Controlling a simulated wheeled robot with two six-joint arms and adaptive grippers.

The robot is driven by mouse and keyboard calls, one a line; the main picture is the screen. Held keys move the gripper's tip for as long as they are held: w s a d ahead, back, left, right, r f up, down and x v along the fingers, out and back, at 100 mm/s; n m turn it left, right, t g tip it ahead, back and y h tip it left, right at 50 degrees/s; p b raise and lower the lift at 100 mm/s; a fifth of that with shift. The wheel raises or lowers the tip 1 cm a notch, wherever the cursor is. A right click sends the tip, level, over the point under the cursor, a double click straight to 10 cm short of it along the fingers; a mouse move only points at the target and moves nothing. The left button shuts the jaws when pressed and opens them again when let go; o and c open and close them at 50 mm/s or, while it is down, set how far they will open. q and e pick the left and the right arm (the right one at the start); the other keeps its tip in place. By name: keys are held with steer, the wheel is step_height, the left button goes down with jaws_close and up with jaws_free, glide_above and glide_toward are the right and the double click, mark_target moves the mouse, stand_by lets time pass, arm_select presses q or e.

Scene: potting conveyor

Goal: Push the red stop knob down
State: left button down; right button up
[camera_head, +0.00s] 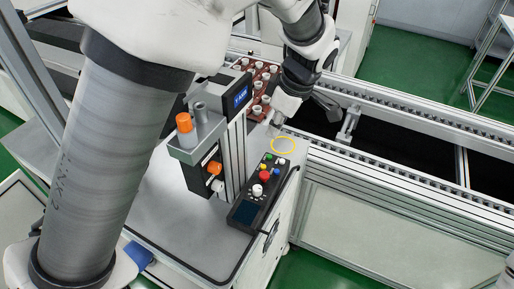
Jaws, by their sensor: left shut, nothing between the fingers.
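The red stop knob (264,175) is a small round cap on a black control box (246,213), among several coloured buttons. The box lies on the grey machine top, right of centre in the head view. My left gripper (277,127) points down above the machine top, behind the box and apart from the red knob. It is shut and empty; its fingertips are small and partly unclear. The knob's height is too small to judge. My right gripper is not in view.
A grey dispensing unit with an orange-capped cylinder (184,123) stands left of the box. A brown tray (243,72) of white cups is behind. A conveyor rail (400,109) runs to the right.

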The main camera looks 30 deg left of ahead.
arm_select(q)
steer(key=s+d+r, duration=0.2)
steer(key=d, duration=0.1)
glide_toward(263, 174)
steer(key=p+x, duration=0.2)
steer(key=x, duration=0.5)
steer(key=shift+p, duration=0.3)
steer(key=shift+s, duration=0.1)
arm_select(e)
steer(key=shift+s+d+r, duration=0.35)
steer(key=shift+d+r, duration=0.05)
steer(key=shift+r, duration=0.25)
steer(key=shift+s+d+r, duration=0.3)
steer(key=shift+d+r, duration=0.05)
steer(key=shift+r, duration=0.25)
arm_select(q)
steer(key=shift+d+r, duration=0.1)
